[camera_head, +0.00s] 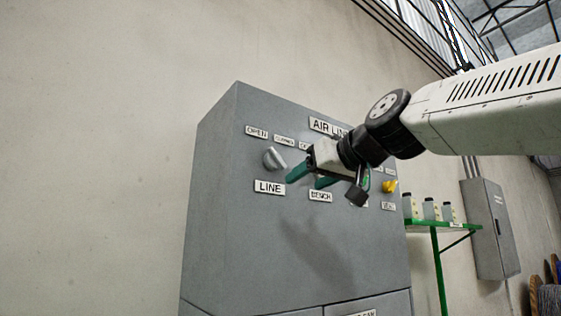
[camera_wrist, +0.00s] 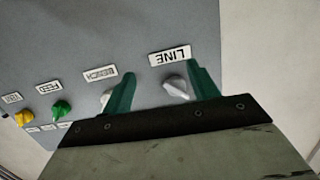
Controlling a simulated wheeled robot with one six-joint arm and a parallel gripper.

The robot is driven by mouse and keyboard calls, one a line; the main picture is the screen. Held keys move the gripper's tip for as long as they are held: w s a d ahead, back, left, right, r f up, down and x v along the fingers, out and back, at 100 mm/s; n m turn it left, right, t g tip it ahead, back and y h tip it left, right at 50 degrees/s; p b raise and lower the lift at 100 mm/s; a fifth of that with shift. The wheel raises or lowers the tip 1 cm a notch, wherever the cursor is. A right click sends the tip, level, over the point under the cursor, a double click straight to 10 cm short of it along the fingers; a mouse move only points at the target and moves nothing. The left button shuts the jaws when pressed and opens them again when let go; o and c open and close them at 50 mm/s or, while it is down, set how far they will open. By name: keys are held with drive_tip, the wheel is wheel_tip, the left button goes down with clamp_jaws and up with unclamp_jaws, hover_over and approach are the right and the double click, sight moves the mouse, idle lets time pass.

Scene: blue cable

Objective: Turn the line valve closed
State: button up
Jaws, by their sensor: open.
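The line valve is a grey knob (camera_head: 275,158) on the cabinet front, above the LINE label (camera_head: 269,187) and below the OPEN and CLOSED labels. In the wrist view the picture is upside down, and the line valve (camera_wrist: 176,87) shows between my green fingers, closer to the right one. My gripper (camera_head: 304,181) is open and empty, just right of the knob in the head view. Its fingers (camera_wrist: 161,72) point at the panel. I see no contact with the knob; the exact gap to the panel is hard to tell.
The grey AIR LINE cabinet (camera_head: 228,230) stands against a beige wall. A bench knob (camera_wrist: 105,97) is partly hidden behind my left finger in the wrist view. Farther along are a green knob (camera_wrist: 61,107) and a yellow knob (camera_head: 389,186). A green shelf (camera_head: 440,226) holds bottles at right.

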drive_tip(key=t+y, duration=0.1)
drive_tip(key=t, duration=0.1)
approach(279, 157)
drive_tip(key=x, duration=0.3)
drive_tip(key=shift+n, duration=0.3)
drive_tip(key=x, duration=0.6)
drive_tip(key=shift+w+a, duration=0.2)
drive_tip(key=shift+w, duration=0.1)
drive_tip(key=c, duration=1)
